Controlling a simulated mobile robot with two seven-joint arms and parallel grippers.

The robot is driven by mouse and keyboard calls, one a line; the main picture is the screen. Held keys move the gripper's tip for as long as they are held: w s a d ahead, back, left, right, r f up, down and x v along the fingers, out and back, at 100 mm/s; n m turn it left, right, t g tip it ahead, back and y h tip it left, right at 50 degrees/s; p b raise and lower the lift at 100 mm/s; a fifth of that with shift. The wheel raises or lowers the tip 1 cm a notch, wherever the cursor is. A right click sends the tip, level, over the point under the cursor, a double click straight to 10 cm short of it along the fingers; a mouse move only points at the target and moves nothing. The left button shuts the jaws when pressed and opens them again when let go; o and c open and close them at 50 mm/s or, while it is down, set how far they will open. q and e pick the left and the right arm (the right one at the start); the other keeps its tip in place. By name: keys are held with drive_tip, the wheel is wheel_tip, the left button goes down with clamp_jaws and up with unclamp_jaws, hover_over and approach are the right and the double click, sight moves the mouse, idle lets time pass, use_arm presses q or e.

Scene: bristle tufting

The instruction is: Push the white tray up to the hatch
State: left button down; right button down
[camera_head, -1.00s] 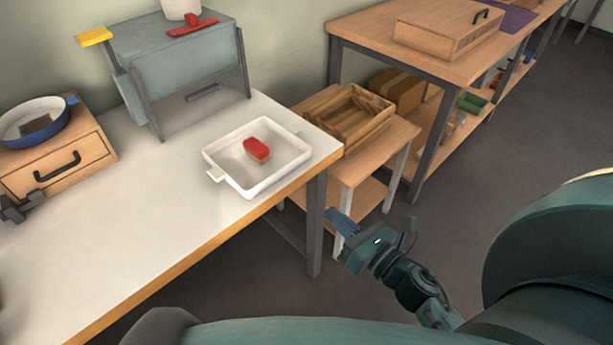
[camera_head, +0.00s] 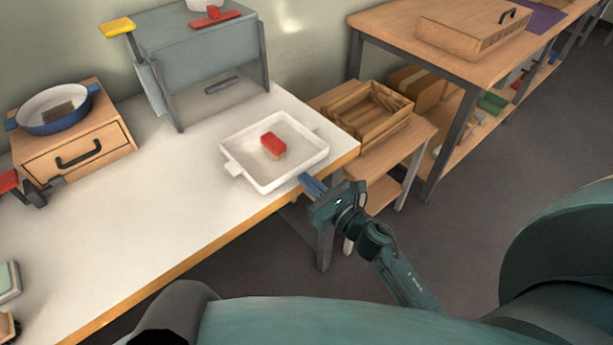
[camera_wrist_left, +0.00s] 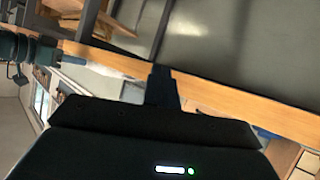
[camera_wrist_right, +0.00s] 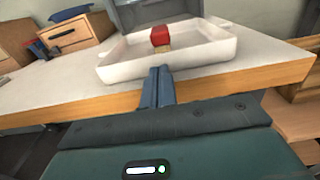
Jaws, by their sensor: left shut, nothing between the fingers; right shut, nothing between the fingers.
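The white tray (camera_head: 262,184) is a shallow dish with side handles on the table, near its right end. A red-topped block (camera_head: 273,145) lies in it. The grey cabinet (camera_head: 205,65) stands behind the tray, with a dark handle low on its front; I take this to be the hatch. My right gripper (camera_head: 309,183) is shut and empty at the tray's near right side. In the right wrist view its fingertips (camera_wrist_right: 158,72) overlap the tray's near wall (camera_wrist_right: 120,71); contact cannot be told. My left gripper (camera_wrist_left: 161,78) is shut and empty, outside the head view.
A wooden drawer box (camera_head: 75,140) with a blue pan (camera_head: 55,110) stands at the left. A wooden crate (camera_head: 365,115) sits on a lower stand right of the table. The table top between tray and cabinet is clear.

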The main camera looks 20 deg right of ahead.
sight(298, 172)
drive_tip(key=shift+w+a, duration=0.2)
drive_tip(key=shift+w, duration=0.25)
drive_tip(key=b+x, duration=0.1)
drive_tip(key=x, duration=0.2)
drive_tip(key=shift+w+a, duration=0.15)
drive_tip(key=shift+w, duration=0.25)
